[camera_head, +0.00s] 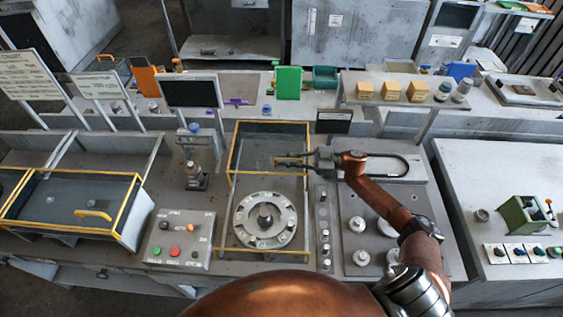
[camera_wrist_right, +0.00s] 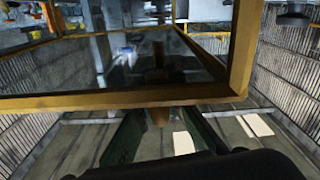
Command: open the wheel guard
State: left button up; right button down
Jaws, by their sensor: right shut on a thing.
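The wheel guard (camera_head: 254,136) is a clear panel in a yellow frame, raised toward the back of its bay. The round grey wheel (camera_head: 246,221) with a dark hub lies in front of it, and the panel does not cover it in the head view. My right gripper (camera_head: 281,162) reaches in from the right and is shut at the panel's lower edge. In the right wrist view the guard's yellow frame (camera_wrist_right: 120,99) crosses just above my right gripper (camera_wrist_right: 159,122), whose fingers close on a brownish handle (camera_wrist_right: 159,113). My left gripper is out of view.
A button box (camera_head: 181,238) stands left of the wheel, and a second yellow-framed cover (camera_head: 72,200) is further left. A dark screen (camera_head: 192,92) stands behind. A panel with round knobs (camera_head: 358,257) lies under my right arm. A shelf with orange boxes (camera_head: 391,91) is behind it.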

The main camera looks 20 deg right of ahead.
jog(key=shift+w+d+r, duration=0.1)
jog(key=shift+w+d, duration=0.05)
jog(key=shift+d, duration=0.1)
jog(key=c, duration=2)
grip_release()
jog(key=shift+w, duration=0.1)
jog(key=shift+a, duration=0.1)
jog(key=v, duration=1.2)
